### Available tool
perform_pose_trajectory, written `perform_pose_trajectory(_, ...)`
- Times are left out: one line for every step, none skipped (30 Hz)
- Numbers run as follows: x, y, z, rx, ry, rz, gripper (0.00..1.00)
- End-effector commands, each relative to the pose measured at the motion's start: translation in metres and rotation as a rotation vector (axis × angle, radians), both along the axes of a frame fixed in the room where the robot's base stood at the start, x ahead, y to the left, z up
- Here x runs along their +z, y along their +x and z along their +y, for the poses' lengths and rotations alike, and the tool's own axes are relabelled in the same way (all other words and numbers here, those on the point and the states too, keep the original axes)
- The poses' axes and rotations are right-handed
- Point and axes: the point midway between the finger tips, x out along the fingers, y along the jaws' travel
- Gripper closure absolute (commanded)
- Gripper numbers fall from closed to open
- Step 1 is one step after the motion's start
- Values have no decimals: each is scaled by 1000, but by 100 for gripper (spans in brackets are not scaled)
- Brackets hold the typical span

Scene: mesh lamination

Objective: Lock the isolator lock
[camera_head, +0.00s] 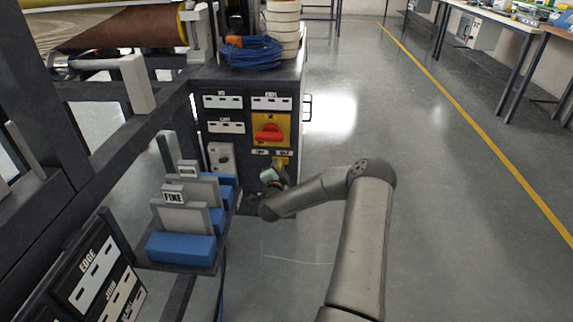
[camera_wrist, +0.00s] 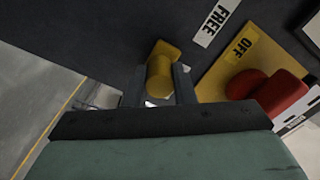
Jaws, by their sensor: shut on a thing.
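The isolator is a red rotary handle (camera_head: 268,134) on a yellow plate (camera_head: 285,121) on the front of a dark cabinet. In the wrist view the red handle (camera_wrist: 268,92) is at the right, by an OFF label (camera_wrist: 242,48). A small yellow lock knob (camera_head: 281,161) sits below the plate, under the right of two small labels. In the wrist view the yellow knob (camera_wrist: 160,72) is between my fingers, near a FREE label (camera_wrist: 216,22). My gripper (camera_wrist: 158,88) is shut on it.
The cabinet (camera_head: 250,190) carries a blue cable coil (camera_head: 250,53) and stacked cream rolls (camera_head: 284,30) on top. A rack with blue blocks (camera_head: 181,247) stands left of my arm. The grey floor (camera_head: 440,200) to the right is clear.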

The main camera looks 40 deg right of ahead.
Motion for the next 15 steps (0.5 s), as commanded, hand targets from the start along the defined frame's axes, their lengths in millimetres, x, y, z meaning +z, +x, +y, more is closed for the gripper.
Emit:
perform_pose_trajectory(-2,-2,0,0,2,3,100)
perform_pose_trajectory(-2,-2,0,1,1,3,100)
perform_pose_trajectory(-2,-2,0,0,2,3,100)
perform_pose_trajectory(-3,-2,-1,-1,1,3,100)
perform_pose_trajectory(-3,-3,-1,-2,1,3,100)
perform_pose_trajectory(-3,-3,-2,-3,1,3,100)
perform_pose_trajectory(-3,-3,-2,-4,1,4,100)
perform_pose_trajectory(-3,-3,-2,-4,0,4,100)
perform_pose_trajectory(-3,-3,-2,-5,0,3,100)
perform_pose_trajectory(-3,-3,-2,-6,1,4,68)
perform_pose_trajectory(-3,-3,-2,-6,1,4,60)
perform_pose_trajectory(-3,-3,-2,-5,0,3,55)
perform_pose_trajectory(-2,-3,-2,-4,0,4,55)
perform_pose_trajectory(-2,-3,-2,-4,0,3,55)
perform_pose_trajectory(-2,-2,-2,-3,-1,2,55)
